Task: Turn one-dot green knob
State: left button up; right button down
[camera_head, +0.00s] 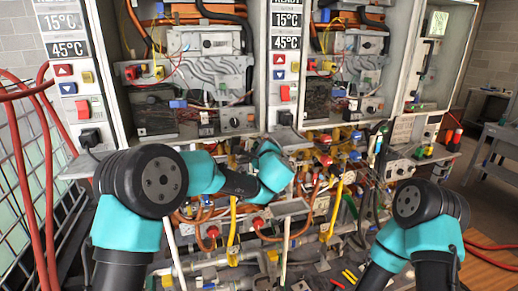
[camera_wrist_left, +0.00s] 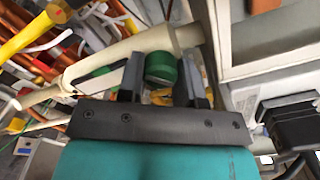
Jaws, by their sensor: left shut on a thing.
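The green knob (camera_wrist_left: 160,68) is a short round green cylinder in the left wrist view. It sits between the two fingers of my left gripper (camera_wrist_left: 162,75), which is shut on it. No dot marking can be made out on its visible side. In the head view, my left wrist (camera_head: 273,172) reaches to the ledge below the middle of the heaters and hides the fingers and the knob. My right arm (camera_head: 410,205) shows at the lower right; its gripper is not seen.
Open heater cabinets (camera_head: 205,65) with wiring stand above the ledge. Pipes, valves and hoses crowd the space below it, including a yellow hose (camera_head: 335,205). In the left wrist view, a thick cream pipe (camera_wrist_left: 130,50) passes close to the fingers. A grey bench (camera_head: 495,150) stands at the right.

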pick_arm(q)
jog(key=shift+n, duration=0.3)
jog(key=o, duration=0.9)
jog(key=shift+o, duration=0.2)
jog(key=shift+s, duration=0.1)
jog(key=v, duration=1.7)
jog(key=shift+s, duration=0.15)
